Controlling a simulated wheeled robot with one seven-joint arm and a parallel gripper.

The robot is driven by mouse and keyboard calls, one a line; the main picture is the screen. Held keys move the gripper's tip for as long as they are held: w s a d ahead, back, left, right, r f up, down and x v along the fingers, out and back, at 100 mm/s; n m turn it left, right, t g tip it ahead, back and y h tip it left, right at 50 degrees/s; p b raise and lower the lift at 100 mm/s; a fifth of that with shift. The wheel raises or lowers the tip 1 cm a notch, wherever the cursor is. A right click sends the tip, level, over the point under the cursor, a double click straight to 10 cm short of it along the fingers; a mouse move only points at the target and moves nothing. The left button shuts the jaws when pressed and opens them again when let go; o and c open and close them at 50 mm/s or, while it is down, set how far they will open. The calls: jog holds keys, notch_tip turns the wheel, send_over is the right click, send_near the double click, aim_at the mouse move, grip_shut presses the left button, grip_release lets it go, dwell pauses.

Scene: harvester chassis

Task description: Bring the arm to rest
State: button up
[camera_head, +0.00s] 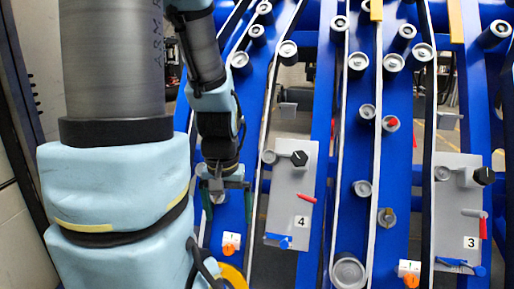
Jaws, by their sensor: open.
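My arm fills the left of the head view and reaches up and then down in front of the blue chassis. My gripper (223,187) hangs at the arm's end, pointing down, with its two fingers apart. I see nothing between the fingers. It is left of the grey plate marked 4 (290,195), apart from it in the picture. Part of the chassis behind my arm is hidden.
Blue chassis rails (403,150) with several grey rollers stand ahead. A grey plate marked 3 (457,205) is at the right. Both plates carry a black knob and a red handle. Orange knobs (229,250) sit low on the rails. A dark post stands at far left.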

notch_tip(320, 180, up, 20)
jog(key=p, duration=2)
jog(key=shift+r, duration=0.15)
jog(key=m+t+b, duration=0.2)
jog(key=t+b, duration=0.1)
jog(key=b, duration=1.1)
send_near(299, 158)
jog(key=x, duration=1)
jog(key=shift+w+f, duration=0.2)
jog(key=c, duration=1.3)
jog(key=shift+d, duration=0.1)
